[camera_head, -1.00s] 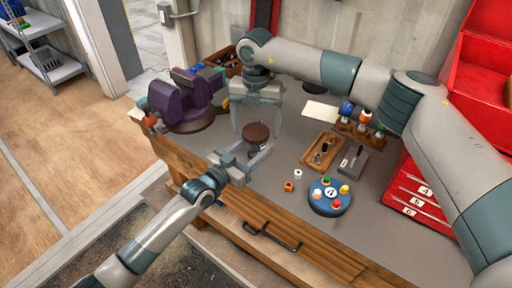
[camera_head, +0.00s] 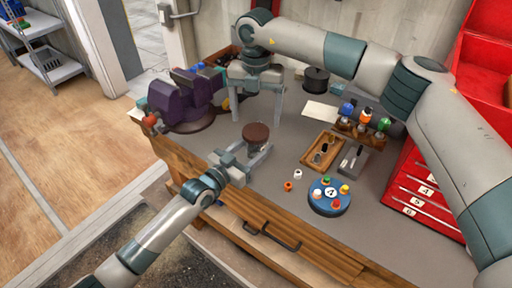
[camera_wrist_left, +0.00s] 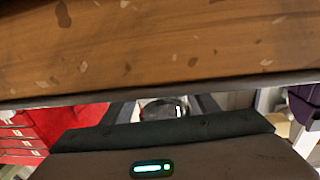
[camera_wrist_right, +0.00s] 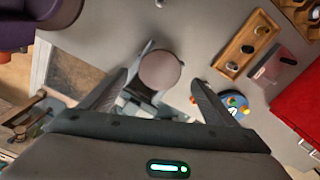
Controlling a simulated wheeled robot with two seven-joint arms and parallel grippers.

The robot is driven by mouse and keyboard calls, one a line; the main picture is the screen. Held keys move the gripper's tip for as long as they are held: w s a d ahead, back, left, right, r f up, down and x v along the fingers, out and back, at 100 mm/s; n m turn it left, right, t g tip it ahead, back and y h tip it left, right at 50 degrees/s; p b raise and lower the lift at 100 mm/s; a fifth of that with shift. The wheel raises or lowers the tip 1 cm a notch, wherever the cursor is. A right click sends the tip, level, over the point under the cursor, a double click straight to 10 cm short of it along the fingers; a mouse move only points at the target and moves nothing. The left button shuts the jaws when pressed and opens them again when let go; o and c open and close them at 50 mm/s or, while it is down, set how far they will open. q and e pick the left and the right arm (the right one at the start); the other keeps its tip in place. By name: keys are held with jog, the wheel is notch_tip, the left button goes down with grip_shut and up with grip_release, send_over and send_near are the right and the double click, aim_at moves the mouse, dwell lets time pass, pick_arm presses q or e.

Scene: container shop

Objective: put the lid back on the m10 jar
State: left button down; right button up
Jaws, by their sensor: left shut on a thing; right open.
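The m10 jar (camera_head: 256,143) stands at the front of the grey bench, between the fingers of my left gripper (camera_head: 256,157), which is shut on it. The jar also shows dark in the left wrist view (camera_wrist_left: 164,109). A round brown lid (camera_head: 256,131) sits on top of the jar and looks level; whether it is fully seated I cannot tell. The lid shows from above in the right wrist view (camera_wrist_right: 160,70). My right gripper (camera_head: 257,117) is open and empty, pointing down behind and above the lid, apart from it.
A purple vise (camera_head: 180,103) stands at the left. To the right are a wooden tray (camera_head: 322,150), a grey block (camera_head: 353,160), a blue round holder (camera_head: 329,197) with coloured knobs and a rack of coloured bottles (camera_head: 363,122). A black spool (camera_head: 316,79) stands at the back.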

aim_at(256, 131)
jog(key=n, duration=0.2)
jog(key=r+n, duration=0.1)
jog(key=n, duration=0.4)
jog(key=r+n, duration=0.1)
jog(key=n, duration=0.5)
jog(key=shift+r+n, duration=0.4)
jog(key=n, duration=0.4)
jog(key=shift+r, duration=0.35)
jog(key=shift+f, duration=0.1)
jog(key=shift+f, duration=3.9)
